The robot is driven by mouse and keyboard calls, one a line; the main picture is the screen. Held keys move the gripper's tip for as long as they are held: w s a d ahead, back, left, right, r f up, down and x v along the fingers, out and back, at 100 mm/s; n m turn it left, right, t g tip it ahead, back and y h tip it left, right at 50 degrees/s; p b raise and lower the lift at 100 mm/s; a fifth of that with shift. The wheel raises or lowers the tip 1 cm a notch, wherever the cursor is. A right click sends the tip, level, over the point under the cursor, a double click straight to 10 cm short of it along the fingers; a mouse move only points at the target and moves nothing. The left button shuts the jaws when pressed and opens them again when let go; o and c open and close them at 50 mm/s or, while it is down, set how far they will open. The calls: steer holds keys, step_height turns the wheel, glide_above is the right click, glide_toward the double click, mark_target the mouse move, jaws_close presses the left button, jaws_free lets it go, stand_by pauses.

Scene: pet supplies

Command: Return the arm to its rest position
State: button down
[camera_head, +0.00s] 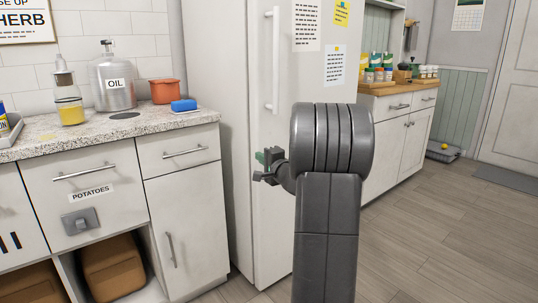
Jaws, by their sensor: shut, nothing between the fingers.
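My arm rises in the middle of the head view, in front of a white fridge (218,110). My gripper (259,168) shows small to the left of the arm's thick grey joint. It points left, in front of the fridge's lower part, and looks shut and empty. Part of the wrist is hidden behind the joint.
A speckled counter (140,124) at left holds an oil canister (113,82), an orange pot (165,91), a blue sponge (184,105) and a pump bottle (68,98). A wooden-topped cabinet (398,143) stands behind at right. Open floor (450,220) lies to the right.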

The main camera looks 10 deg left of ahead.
steer(key=shift+s, duration=0.2)
glide_toward(267, 145)
steer(key=x, duration=0.3)
steer(key=shift+w+a+r+p, duration=0.15)
steer(key=shift+w+a, duration=0.2)
steer(key=shift+w, duration=0.15)
steer(key=shift+w+a+r+p, duration=0.15)
steer(key=shift+w+a, duration=0.2)
steer(key=shift+w, duration=0.15)
steer(key=shift+w+a+f, duration=0.1)
steer(key=shift+w+a, duration=0.15)
steer(key=shift+a, duration=0.1)
steer(key=shift+s+f, duration=0.1)
